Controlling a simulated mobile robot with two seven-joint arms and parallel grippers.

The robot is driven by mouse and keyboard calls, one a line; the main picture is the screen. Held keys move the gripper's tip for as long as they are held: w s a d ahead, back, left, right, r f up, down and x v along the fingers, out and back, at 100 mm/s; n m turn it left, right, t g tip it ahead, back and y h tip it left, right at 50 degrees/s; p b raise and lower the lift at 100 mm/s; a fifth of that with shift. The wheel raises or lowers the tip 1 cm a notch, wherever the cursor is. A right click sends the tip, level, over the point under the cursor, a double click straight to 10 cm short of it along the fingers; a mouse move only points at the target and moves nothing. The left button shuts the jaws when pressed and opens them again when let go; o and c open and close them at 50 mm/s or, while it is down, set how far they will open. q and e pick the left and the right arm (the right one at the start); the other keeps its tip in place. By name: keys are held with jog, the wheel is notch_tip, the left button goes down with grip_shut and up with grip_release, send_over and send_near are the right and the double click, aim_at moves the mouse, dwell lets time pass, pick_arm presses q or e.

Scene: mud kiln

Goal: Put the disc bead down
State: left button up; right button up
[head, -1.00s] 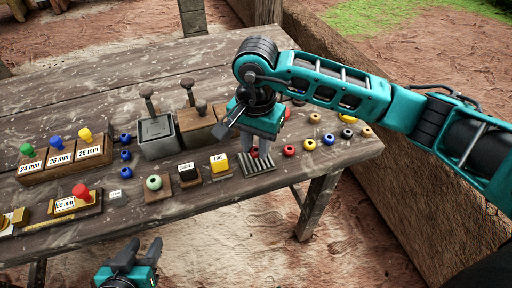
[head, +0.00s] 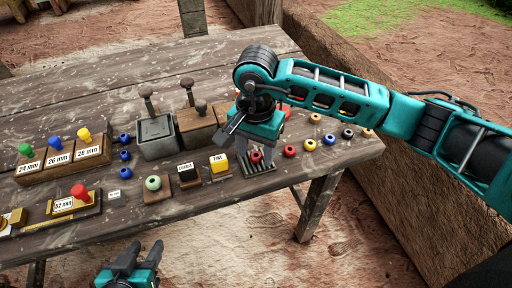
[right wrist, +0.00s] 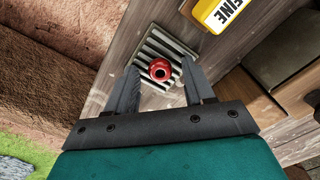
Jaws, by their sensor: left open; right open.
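The red disc bead (head: 256,157) sits on a grey ridged rack (head: 260,171) near the table's front edge. In the right wrist view the bead (right wrist: 160,70) rests on the ridges of the rack (right wrist: 170,42), its hole facing up. My right gripper (head: 255,163) is open, its fingers on either side of the bead with gaps showing between them and it. My left gripper (head: 138,252) is open and empty, low in front of the table.
Several loose beads, such as a red one (head: 290,151) and a yellow one (head: 310,145), lie right of the rack. A yellow-topped block marked FINE (head: 219,163) stands close on its left. A grey box (head: 156,136) and a brown box (head: 197,126) stand behind.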

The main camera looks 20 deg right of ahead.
jog(key=shift+r, duration=0.25)
notch_tip(320, 180, up, 12)
jog(key=p, duration=0.1)
jog(key=shift+s+f, duration=0.1)
jog(key=shift+f, duration=0.05)
dwell(0.4)
